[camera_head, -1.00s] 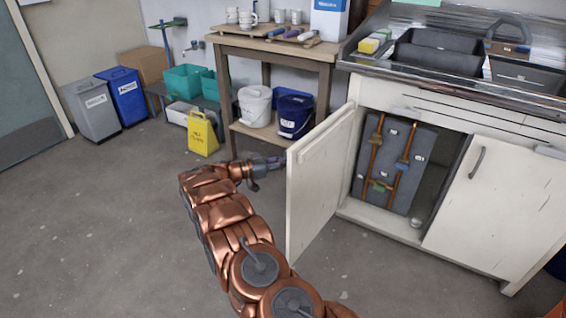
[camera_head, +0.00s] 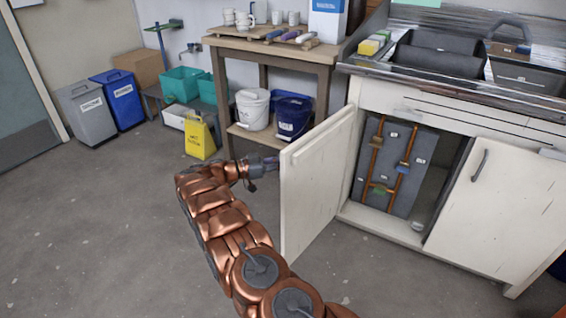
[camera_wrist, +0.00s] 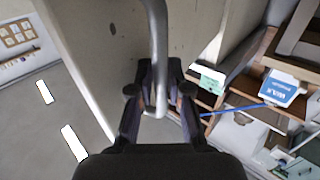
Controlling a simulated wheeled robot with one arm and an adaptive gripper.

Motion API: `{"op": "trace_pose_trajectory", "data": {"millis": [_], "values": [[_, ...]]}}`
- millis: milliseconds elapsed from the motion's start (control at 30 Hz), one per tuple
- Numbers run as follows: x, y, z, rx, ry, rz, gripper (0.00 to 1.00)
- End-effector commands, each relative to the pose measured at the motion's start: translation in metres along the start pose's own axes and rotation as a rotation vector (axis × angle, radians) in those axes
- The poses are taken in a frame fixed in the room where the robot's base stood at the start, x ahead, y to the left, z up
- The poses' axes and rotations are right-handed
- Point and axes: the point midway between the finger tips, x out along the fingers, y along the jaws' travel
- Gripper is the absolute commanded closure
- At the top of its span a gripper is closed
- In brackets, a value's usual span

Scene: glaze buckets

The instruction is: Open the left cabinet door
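The left cabinet door (camera_head: 318,178) is white and stands swung well out from the sink cabinet, with the opening behind it exposed. My gripper (camera_head: 272,163) is at the door's outer face, near its free edge. In the wrist view, the door's grey bar handle (camera_wrist: 158,50) runs down between the two fingers of my gripper (camera_wrist: 160,78). The fingers look closed around the handle, one on each side. In the head view the handle and fingertips are mostly hidden.
The right cabinet door (camera_head: 492,205) is shut. Inside the cabinet is a grey panel with copper pipes (camera_head: 385,175). A wooden table (camera_head: 275,55) with buckets on its shelf stands close behind the open door. A yellow floor sign (camera_head: 200,137) stands left.

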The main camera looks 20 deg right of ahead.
Motion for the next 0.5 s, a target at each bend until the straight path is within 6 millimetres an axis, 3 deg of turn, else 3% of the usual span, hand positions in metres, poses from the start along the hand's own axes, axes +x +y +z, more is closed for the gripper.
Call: {"op": "trace_pose_trajectory", "data": {"millis": [167, 500], "values": [[-0.0051, -0.0004, 0.0008, -0.001, -0.001, -0.007, 0.62], [-0.0083, -0.0006, 0.0015, -0.001, -0.001, -0.009, 0.62]]}}
